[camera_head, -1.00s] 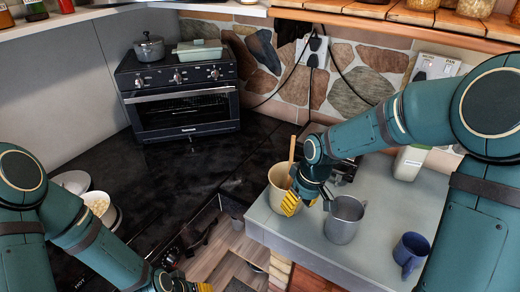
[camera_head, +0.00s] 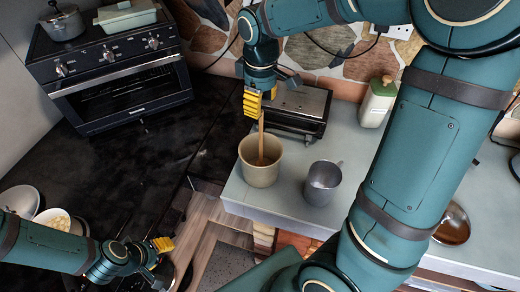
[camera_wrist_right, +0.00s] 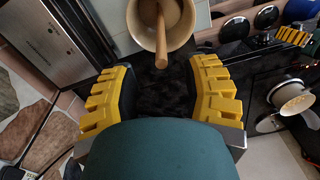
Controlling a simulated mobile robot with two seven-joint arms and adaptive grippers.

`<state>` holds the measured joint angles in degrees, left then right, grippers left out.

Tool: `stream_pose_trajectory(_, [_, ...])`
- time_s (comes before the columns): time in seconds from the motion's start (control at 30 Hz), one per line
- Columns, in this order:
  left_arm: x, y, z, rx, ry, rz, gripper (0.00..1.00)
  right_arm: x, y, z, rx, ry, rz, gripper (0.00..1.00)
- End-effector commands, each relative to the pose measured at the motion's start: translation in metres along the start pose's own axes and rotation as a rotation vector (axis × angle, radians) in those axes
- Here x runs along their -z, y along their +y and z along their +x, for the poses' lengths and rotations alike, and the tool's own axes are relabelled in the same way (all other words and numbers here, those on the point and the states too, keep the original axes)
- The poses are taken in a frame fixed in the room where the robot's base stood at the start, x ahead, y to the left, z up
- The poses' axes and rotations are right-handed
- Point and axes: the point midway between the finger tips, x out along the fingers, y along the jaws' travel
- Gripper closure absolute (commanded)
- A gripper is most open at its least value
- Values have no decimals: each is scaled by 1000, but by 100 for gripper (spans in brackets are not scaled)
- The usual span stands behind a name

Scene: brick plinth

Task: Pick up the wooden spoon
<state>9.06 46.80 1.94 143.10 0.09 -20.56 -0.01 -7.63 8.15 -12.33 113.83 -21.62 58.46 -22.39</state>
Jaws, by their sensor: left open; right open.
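The wooden spoon (camera_head: 261,140) stands in a beige pot (camera_head: 259,177) on the grey counter, its handle pointing up. In the right wrist view the spoon handle (camera_wrist_right: 161,42) leans over the rim toward my fingers. My right gripper (camera_head: 252,103) is above the pot near the top of the handle. Its yellow fingers are spread in the right wrist view (camera_wrist_right: 162,68), and the handle's end lies just beyond and between the fingertips. The head view does not show clearly whether they touch. My left gripper (camera_head: 163,244) is low at the left, away from the spoon, open and empty.
A grey metal mug (camera_head: 322,183) stands right of the pot. A dark appliance (camera_head: 298,108) stands behind it, and a green-topped bottle (camera_head: 377,101) further right. A toaster oven (camera_head: 120,85) is at the back left. The black countertop (camera_head: 130,165) has free room.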

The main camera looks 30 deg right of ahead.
Motion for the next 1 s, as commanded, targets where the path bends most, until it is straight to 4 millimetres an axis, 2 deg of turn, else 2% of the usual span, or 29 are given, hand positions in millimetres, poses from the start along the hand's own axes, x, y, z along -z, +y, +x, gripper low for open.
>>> stream_pose_trajectory(0.1, [0,0,1,0,0,0,53,0,0,14,1,-2,0,53])
stream_pose_trajectory(0.27, [0,0,1,0,0,0,53,0,0,22,1,-1,1,53])
stream_pose_trajectory(0.6, [0,0,1,0,0,0,53,-3,-2,65,2,-2,1,53])
stream_pose_trajectory(0.93, [0,0,1,0,0,0,53,-2,-2,70,1,1,1,54])
stream_pose_trajectory(1.0, [0,0,1,0,0,0,53,-2,-2,70,1,1,1,78])
